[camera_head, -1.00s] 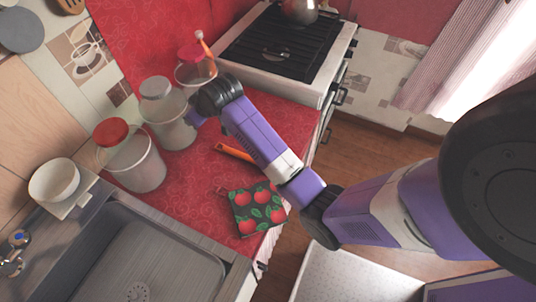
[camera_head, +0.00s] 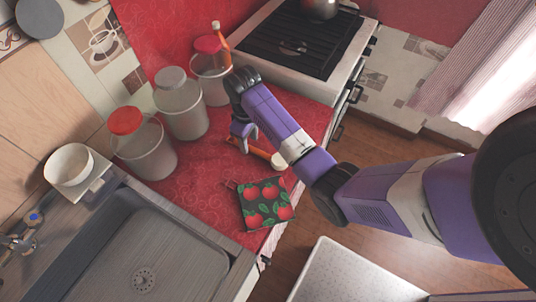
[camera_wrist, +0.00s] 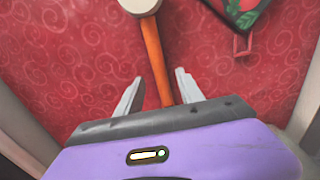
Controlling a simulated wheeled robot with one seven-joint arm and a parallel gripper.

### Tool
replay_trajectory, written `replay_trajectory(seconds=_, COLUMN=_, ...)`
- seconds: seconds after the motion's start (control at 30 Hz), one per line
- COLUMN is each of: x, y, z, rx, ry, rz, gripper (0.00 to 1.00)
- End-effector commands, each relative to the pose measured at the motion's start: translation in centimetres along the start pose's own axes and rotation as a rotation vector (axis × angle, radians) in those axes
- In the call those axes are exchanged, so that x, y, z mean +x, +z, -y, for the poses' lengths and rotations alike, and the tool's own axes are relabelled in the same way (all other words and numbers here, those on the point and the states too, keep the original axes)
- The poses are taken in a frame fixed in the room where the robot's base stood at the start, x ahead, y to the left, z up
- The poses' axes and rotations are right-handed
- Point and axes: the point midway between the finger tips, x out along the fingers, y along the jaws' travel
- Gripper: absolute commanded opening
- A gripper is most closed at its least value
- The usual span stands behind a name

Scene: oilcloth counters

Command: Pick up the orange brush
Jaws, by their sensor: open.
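The orange brush (camera_head: 259,153) lies on the red counter, its pale rounded head toward the counter's right edge. In the wrist view the brush (camera_wrist: 153,48) points away from me, with its head at the top edge. My gripper (camera_head: 243,139) is low over the handle end in the head view. In the wrist view my gripper (camera_wrist: 158,80) is open, with one finger on each side of the orange handle and gaps between. The handle's near end is hidden behind the gripper body. I cannot tell how high the fingertips are above the counter.
A stove (camera_head: 334,80) is behind, a sink (camera_head: 150,250) in front.

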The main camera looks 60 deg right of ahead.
Motion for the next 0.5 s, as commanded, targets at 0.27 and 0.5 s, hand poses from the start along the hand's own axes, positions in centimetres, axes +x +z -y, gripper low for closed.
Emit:
replay_trajectory(seconds=0.27, x=2.6, y=0.1, z=0.1, rx=0.001, ry=0.000, rz=0.000, gripper=0.45)
replay_trajectory(seconds=0.5, x=2.6, y=0.0, z=0.1, rx=0.000, ry=0.000, rz=-0.001, gripper=0.37)
